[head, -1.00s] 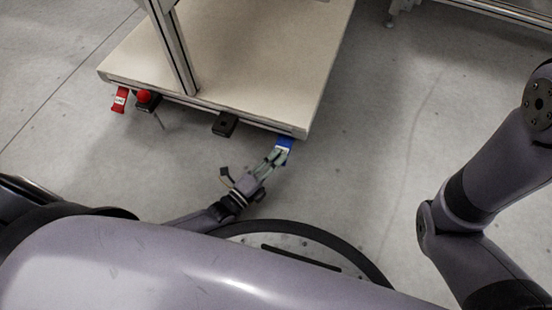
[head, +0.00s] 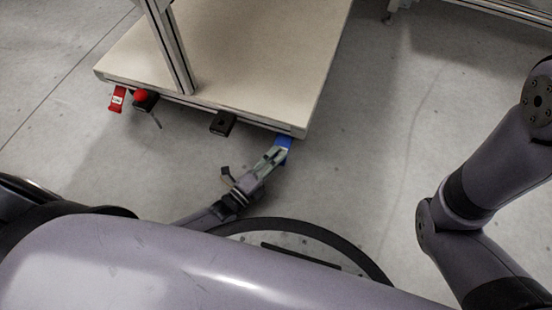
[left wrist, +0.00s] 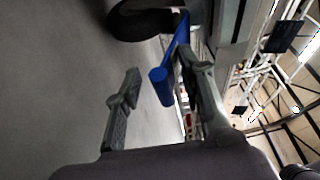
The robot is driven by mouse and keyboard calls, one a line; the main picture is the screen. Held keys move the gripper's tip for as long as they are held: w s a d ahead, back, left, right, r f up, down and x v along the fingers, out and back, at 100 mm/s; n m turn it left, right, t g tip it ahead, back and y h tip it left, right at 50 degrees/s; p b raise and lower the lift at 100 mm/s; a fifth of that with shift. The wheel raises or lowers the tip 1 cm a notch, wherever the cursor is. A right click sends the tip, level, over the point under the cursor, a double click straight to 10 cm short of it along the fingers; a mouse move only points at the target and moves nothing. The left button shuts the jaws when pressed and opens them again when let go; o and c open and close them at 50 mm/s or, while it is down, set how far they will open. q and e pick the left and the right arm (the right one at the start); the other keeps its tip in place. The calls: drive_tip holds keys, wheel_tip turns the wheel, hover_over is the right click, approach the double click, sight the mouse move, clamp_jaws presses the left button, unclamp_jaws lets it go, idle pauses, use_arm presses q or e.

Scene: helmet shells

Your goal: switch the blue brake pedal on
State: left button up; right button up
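The blue brake pedal (head: 284,142) sticks out under the right end of the cart's near edge in the head view. My left gripper (head: 275,156) reaches up to it from below, with its fingertips at the pedal. In the left wrist view the blue pedal (left wrist: 162,84) shows as a rounded bar and a strip running up to the cart frame. The two fingers of my left gripper (left wrist: 160,95) stand apart, the right one close to the pedal and the left one clear of it. Whether the right finger touches the pedal I cannot tell. My right gripper is out of view.
The cart has a beige top (head: 250,65) and an upright metal post (head: 168,45). A red pedal (head: 117,99), a red button (head: 140,95) and a black block (head: 222,124) sit along its near edge. A dark wheel (left wrist: 145,20) is near the blue pedal. Floor to the right is free.

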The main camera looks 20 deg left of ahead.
use_arm(q)
drive_tip(key=shift+s, duration=0.2)
drive_tip(key=v, duration=1.1)
drive_tip(key=shift+s+a, duration=0.25)
drive_tip(key=shift+s, duration=0.05)
